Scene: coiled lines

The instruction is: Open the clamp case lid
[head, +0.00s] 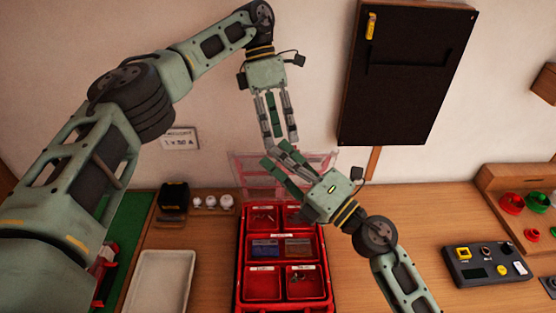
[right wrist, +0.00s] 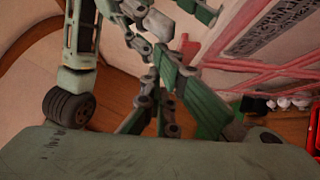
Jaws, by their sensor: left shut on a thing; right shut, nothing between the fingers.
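The clamp case (head: 238,270) is a red box on the bench with several compartments, seen from above in the head view. Its clear, pink-framed lid (head: 322,162) stands raised at the back, and its label shows in the right wrist view (right wrist: 268,28). My left gripper (head: 280,143) points down at the lid's top edge, shut on it; the contact is partly hidden behind my right gripper's fingers. My right gripper (head: 272,152) reaches in from the lower right, shut and empty, its fingers in front of the lid and crossing close to the left fingertips.
A pale tray (head: 160,285), a black holder (head: 173,198) and several white knobs (head: 211,202) are left of the case. A dark control box (head: 488,264) is at the right. A black board (head: 405,75) hangs on the wall.

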